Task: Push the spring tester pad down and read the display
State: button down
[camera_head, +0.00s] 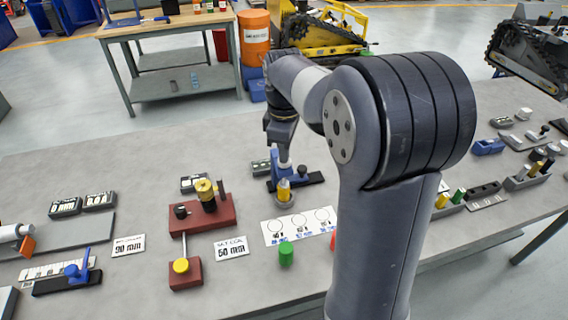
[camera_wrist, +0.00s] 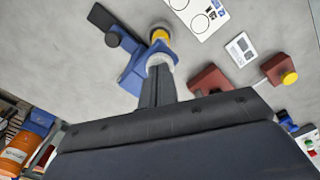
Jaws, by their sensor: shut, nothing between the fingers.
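The spring tester appears to be the blue stand (camera_head: 302,172) with a black base and a yellow cylinder (camera_head: 284,191) at its front. In the wrist view the blue stand (camera_wrist: 131,72) also shows, with a pale round pad (camera_wrist: 160,60) beside the yellow part (camera_wrist: 160,36). My gripper (camera_head: 284,158) is shut and empty, pointing down over the tester. In the wrist view its fingertips (camera_wrist: 160,72) meet the pale pad's outline; I cannot tell whether they press it. A small dark display (camera_head: 260,167) stands just left of the tester; its reading is too small to make out.
A red fixture (camera_head: 203,215) with a yellow coil stands to the left, near a "50 mm" card (camera_head: 231,248). My arm hides part of the table's right middle.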

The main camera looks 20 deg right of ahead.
jog(key=shift+s+f, duration=0.1)
jog(key=shift+f, duration=0.4)
dwell(0.3)
notch_tip(320, 180, up, 6)
jog(key=p, duration=0.5)
jog(key=shift+r+p, duration=0.2)
jog(key=shift+p, duration=0.15)
dwell(0.8)
